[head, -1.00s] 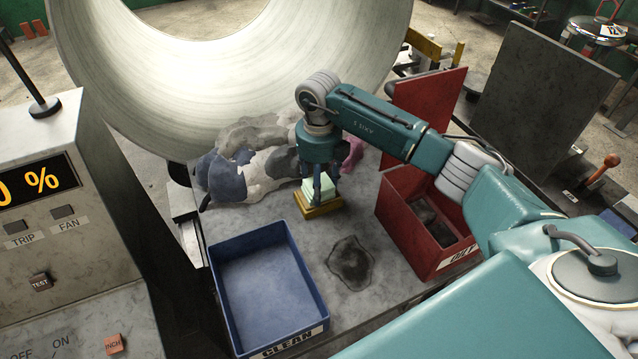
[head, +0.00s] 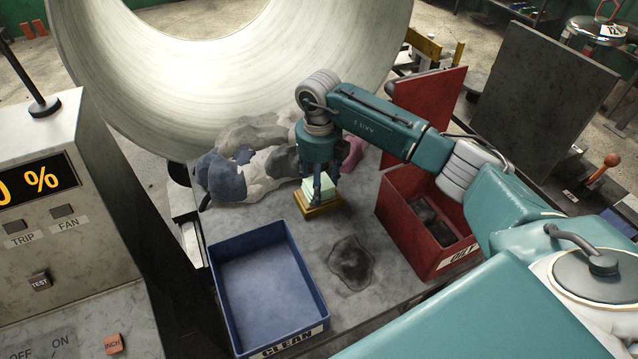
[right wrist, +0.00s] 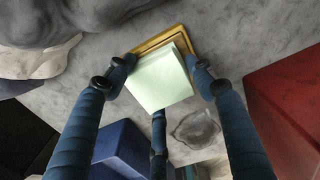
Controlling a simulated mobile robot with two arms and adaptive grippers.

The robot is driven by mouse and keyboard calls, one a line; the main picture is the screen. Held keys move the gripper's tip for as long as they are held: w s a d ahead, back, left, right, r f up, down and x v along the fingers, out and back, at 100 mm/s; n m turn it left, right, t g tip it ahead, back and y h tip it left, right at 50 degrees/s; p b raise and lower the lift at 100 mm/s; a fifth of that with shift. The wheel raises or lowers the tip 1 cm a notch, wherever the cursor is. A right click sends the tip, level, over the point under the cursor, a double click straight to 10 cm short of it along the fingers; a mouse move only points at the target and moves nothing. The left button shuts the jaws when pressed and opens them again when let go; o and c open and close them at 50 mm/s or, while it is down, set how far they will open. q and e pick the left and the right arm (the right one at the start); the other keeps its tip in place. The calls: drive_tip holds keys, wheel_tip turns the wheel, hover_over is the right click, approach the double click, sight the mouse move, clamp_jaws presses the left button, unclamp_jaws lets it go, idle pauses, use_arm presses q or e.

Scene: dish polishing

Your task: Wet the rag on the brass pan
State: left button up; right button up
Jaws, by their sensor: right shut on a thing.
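The brass pan (head: 322,211) stands on the grey table, and its golden rim also shows in the right wrist view (right wrist: 150,45). The rag is a pale green folded block (right wrist: 161,82); in the head view a little of it (head: 318,184) shows at the pan. My right gripper (head: 322,196) points down over the pan. Its blue fingers (right wrist: 163,84) are closed around the rag. The rag is at the pan, but I cannot tell how deep it sits or whether it touches liquid. My left gripper is not in view.
A blue bin marked CLEAN (head: 292,338) is at the front left and a red bin (head: 407,226) at the right. A heap of crumpled cloths (head: 235,180) lies behind. A dark wet patch (head: 350,262) marks the table between the bins.

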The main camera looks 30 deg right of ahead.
idle(0.3)
drive_tip(key=shift+r+p, duration=2.25)
drive_tip(key=shift+r, duration=1.25)
